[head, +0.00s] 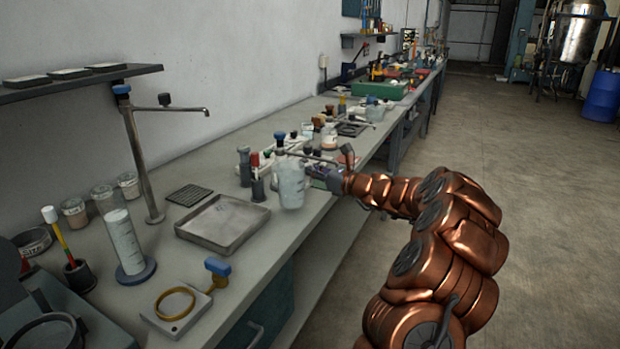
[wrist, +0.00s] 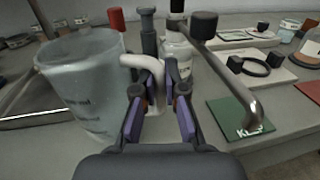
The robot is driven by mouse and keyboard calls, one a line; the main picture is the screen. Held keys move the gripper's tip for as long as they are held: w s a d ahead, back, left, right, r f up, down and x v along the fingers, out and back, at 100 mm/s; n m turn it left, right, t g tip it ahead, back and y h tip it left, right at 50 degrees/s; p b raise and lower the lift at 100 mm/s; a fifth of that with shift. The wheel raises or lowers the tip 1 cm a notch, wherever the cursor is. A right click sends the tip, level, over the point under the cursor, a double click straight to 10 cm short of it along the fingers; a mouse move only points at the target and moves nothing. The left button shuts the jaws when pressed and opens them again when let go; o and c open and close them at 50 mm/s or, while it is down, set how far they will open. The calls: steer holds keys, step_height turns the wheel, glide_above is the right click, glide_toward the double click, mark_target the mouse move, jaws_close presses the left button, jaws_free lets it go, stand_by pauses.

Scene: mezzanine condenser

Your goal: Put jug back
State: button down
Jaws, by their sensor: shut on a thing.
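The jug (head: 291,184) is a translucent pale vessel with markings, upright at the front part of the bench in the head view. In the wrist view the jug (wrist: 84,88) fills the left side, and its white handle (wrist: 143,64) curves toward my fingers. My gripper (wrist: 160,92) is shut on the jug's handle, with the purple-sided fingers on it. In the head view my gripper (head: 328,178) reaches the jug from the right. I cannot tell whether the jug's base touches the bench.
A shallow metal tray (head: 222,224) lies left of the jug. Bottles with red (head: 256,178) and dark (head: 244,166) tops stand close behind it. In the wrist view, a metal spout (wrist: 228,72) hangs over a green card (wrist: 238,120) at right. Open floor (head: 540,230) lies right of the bench.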

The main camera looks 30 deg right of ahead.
steer(key=shift+w+d+f, duration=0.1)
steer(key=shift+w+f, duration=0.15)
steer(key=shift+f, duration=0.35)
steer(key=shift+w+d+f, duration=0.1)
steer(key=shift+w+f, duration=0.2)
steer(key=shift+f, duration=0.25)
steer(key=shift+w+f, duration=0.25)
steer(key=shift+f, duration=0.35)
steer(key=shift+f, duration=0.15)
steer(key=c, duration=1.2)
jaws_free()
steer(key=shift+c, duration=0.2)
